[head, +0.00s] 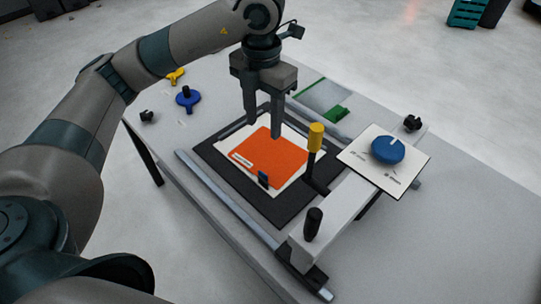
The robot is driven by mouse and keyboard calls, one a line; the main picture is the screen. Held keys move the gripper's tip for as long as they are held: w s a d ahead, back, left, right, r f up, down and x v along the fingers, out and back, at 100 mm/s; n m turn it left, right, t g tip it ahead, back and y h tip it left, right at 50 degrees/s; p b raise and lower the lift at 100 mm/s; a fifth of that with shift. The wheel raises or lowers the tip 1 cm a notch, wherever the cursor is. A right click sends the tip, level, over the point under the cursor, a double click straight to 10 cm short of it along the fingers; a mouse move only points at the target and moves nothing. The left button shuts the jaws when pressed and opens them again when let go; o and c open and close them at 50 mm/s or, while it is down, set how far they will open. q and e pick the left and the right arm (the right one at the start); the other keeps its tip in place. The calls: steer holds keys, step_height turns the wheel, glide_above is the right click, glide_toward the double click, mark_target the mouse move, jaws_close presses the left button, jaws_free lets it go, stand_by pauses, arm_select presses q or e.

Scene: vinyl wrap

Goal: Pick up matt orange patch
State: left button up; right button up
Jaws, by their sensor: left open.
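The matt orange patch (271,156) lies flat on a white sheet (312,157) on the black bed of the wrapping fixture. A small pale label strip shows at its lower left edge, and a small dark clip-like piece (263,179) stands at its near edge. My left gripper (263,126) is open and points down over the far part of the patch. Its fingers cover a little of the patch's far side, and I cannot tell if the tips touch it. My right gripper is not in view.
A yellow-topped post (316,137) stands close right of the patch. A crossbar with a black knob (313,222) and a blue dial (388,150) on a white plate lies at right.

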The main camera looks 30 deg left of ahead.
arm_select(q)
steer(key=shift+s, duration=0.15)
steer(key=p, duration=0.3)
glide_above(263, 173)
steer(key=f, duration=1)
steer(key=shift+w+f, duration=0.25)
steer(key=shift+f, duration=0.85)
steer(key=shift+p, duration=0.4)
steer(key=shift+s+f+p, duration=0.1)
steer(key=shift+f+p, duration=0.45)
steer(key=shift+f, duration=0.05)
step_height(263, 173, down, 3)
steer(key=shift+s+r+p, duration=0.1)
steer(key=shift+p, duration=0.7)
steer(key=shift+f, duration=0.6)
